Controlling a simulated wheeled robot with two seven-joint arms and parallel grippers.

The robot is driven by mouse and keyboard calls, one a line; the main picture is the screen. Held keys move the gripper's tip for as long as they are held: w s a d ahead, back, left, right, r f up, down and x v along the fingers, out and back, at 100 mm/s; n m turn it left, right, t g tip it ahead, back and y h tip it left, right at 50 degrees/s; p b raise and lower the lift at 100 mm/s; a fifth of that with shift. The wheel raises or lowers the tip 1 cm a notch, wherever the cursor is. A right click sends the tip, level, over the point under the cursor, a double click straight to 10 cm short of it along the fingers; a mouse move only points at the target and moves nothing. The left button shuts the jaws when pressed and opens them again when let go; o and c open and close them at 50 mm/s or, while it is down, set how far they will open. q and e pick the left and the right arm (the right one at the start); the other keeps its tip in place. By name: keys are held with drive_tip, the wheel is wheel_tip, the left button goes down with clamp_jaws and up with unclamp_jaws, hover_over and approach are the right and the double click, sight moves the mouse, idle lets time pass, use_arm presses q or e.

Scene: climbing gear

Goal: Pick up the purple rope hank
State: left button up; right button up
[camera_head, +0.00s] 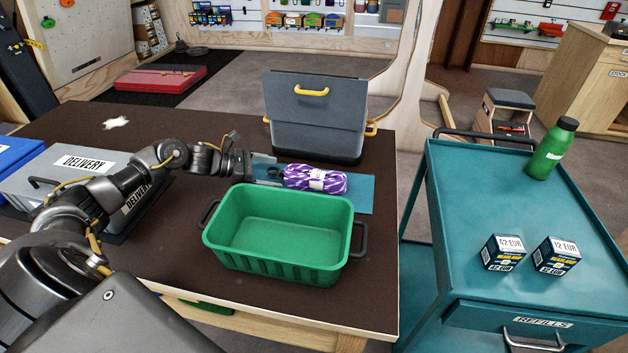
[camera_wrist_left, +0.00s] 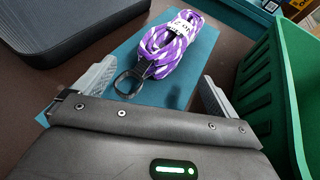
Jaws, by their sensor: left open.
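The purple rope hank (camera_head: 314,179), purple and white with a pale label band, lies on a flat teal mat (camera_head: 359,194) on the dark table. In the left wrist view the hank (camera_wrist_left: 176,46) lies ahead of my left gripper, with a dark ring (camera_wrist_left: 129,82) at its near end. My left gripper (camera_head: 268,172) is just left of the hank in the head view. In the wrist view its fingers (camera_wrist_left: 156,85) are spread wide, with the ring between them and nothing held. My right gripper is not in view.
A green crate (camera_head: 233,262) stands close in front of the mat. A grey box with a yellow handle (camera_head: 314,113) stands behind it. A grey delivery box (camera_head: 60,188) is at the left. A teal cart (camera_head: 470,210) with two small boxes and a green bottle (camera_head: 551,152) stands right.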

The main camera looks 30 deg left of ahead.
sight(290, 171)
use_arm(q)
drive_tip(key=shift+x, duration=3.1)
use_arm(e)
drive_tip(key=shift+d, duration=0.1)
use_arm(q)
drive_tip(key=shift+s, duration=0.1)
drive_tip(key=shift+r, duration=0.1)
drive_tip(key=c, duration=1.3)
drive_tip(key=shift+r, duration=0.1)
drive_tip(key=shift+r, duration=0.6)
drive_tip(key=s+a+r+p, duration=0.2)
drive_tip(key=s+r+p, duration=0.1)
drive_tip(key=s+r, duration=0.1)
drive_tip(key=s+a+r+p, duration=0.2)
drive_tip(key=s+r+p, duration=0.1)
drive_tip(key=s+p, duration=0.1)
drive_tip(key=s+a+r+p, duration=0.2)
drive_tip(key=s+r+p, duration=0.1)
drive_tip(key=s+r, duration=0.1)
drive_tip(key=shift+s+a+r, duration=0.1)
drive_tip(key=shift+a+r, duration=0.2)
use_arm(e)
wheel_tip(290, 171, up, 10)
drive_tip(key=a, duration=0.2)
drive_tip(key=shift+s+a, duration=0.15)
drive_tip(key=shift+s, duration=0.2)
